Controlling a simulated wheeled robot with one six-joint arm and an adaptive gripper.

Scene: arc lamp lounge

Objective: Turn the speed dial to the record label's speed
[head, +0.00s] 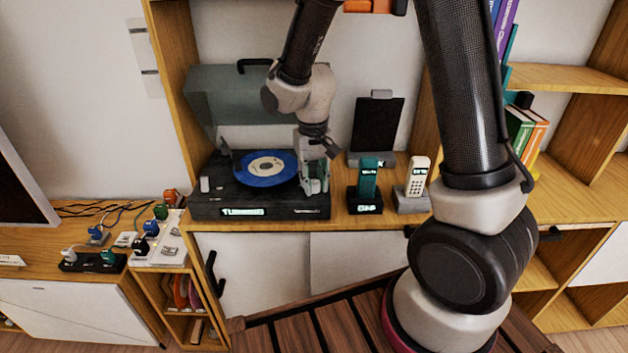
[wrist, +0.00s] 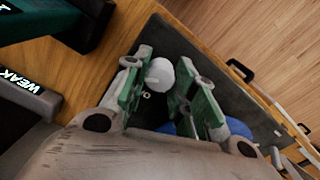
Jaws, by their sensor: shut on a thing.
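The turntable (head: 212,208) is a dark box on the wooden shelf, with its tinted lid raised. A blue record (head: 248,181) with a pale label (head: 265,167) lies on its platter; the label's print is too small to read. My gripper (head: 316,188) is over the deck's front right corner, pointing down. In the wrist view my gripper (wrist: 165,68) has its green-sided fingers on either side of a round pale dial (wrist: 159,74), shut on it. The dial's markings cannot be read.
Right of the deck stand a teal handset (head: 369,178) in a dark base and a white handset (head: 418,170) in a grey base. A dark tablet-like panel (head: 378,126) stands behind them. Plugs and cables crowd the lower left shelf. A small light knob (head: 204,184) is on the deck's left.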

